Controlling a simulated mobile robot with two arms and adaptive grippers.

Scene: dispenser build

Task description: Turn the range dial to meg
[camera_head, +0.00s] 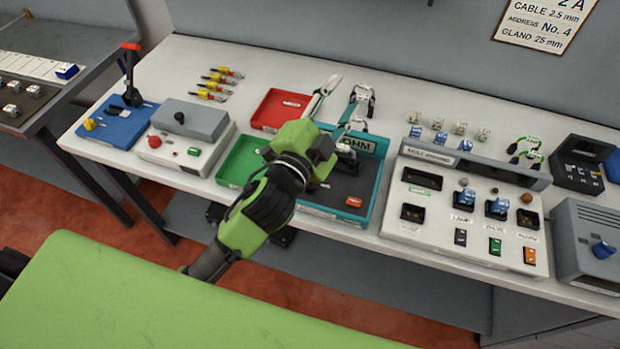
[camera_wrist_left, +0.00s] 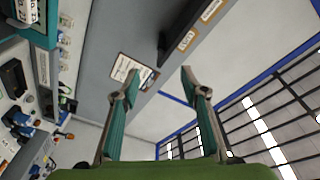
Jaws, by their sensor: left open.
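The teal-rimmed OHM meter (camera_head: 375,190) lies on the bench with a dark face and an orange button (camera_head: 353,201) at its front. A small grey-and-black part on its face, perhaps the range dial (camera_head: 346,160), is partly hidden by my left wrist, so its setting cannot be read. My left gripper (camera_head: 347,88) is open and empty, its fingers pointing toward the back wall beyond the meter. In the left wrist view the two fingers (camera_wrist_left: 160,73) stand apart with nothing between them. Part of a teal case, seemingly the meter (camera_wrist_left: 44,38), shows at top left there. My right gripper is not in view.
A red tray (camera_head: 264,121) and a green tray (camera_head: 229,172) lie left of the meter. A grey-topped box with a red button (camera_head: 155,141) stands further left. A white control panel (camera_head: 400,228) with switches stands close on the right. Several yellow-red connectors (camera_head: 212,86) lie behind.

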